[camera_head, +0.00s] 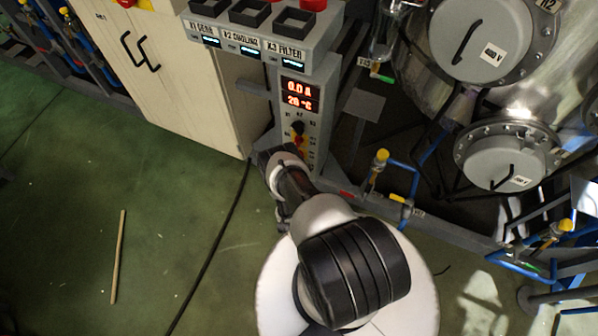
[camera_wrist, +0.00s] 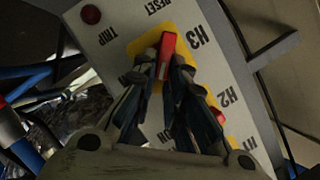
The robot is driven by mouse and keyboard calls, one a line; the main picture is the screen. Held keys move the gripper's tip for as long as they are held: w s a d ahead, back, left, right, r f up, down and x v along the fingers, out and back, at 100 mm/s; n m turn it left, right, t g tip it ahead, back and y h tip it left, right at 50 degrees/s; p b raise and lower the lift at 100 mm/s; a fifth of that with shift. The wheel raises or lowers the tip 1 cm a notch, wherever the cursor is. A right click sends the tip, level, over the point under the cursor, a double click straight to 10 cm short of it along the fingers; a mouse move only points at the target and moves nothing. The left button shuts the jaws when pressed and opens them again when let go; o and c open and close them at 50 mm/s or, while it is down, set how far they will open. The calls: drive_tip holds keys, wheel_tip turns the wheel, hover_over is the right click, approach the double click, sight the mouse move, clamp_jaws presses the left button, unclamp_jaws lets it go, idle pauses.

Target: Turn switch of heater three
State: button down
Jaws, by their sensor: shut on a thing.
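The heater three switch is a red handle (camera_wrist: 167,46) on a yellow plate (camera_wrist: 188,36) beside the label H3 in the wrist view. My gripper (camera_wrist: 168,70) has its two dark fingers closed around the red handle, one on each side. The grey panel (camera_wrist: 108,30) carries TRIP and RESET lettering, and H2 labels another switch farther down. In the head view the control column (camera_head: 318,112) shows red readouts of 0.0 A and about 26 °C. My arm reaches to its lower front and hides the heater three switch there.
Left of the column stands a beige cabinet (camera_head: 185,75) with black handles. Steel vessels (camera_head: 480,45) and blue piping with yellow-topped valves (camera_head: 381,157) are at right. The green floor (camera_head: 75,190) at left is mostly open.

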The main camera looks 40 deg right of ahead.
drive_tip(key=shift+r, duration=0.1)
idle(0.4)
drive_tip(key=c, duration=1.6)
unclamp_jaws()
drive_tip(key=v, duration=1.2)
drive_tip(key=shift+c, duration=0.6)
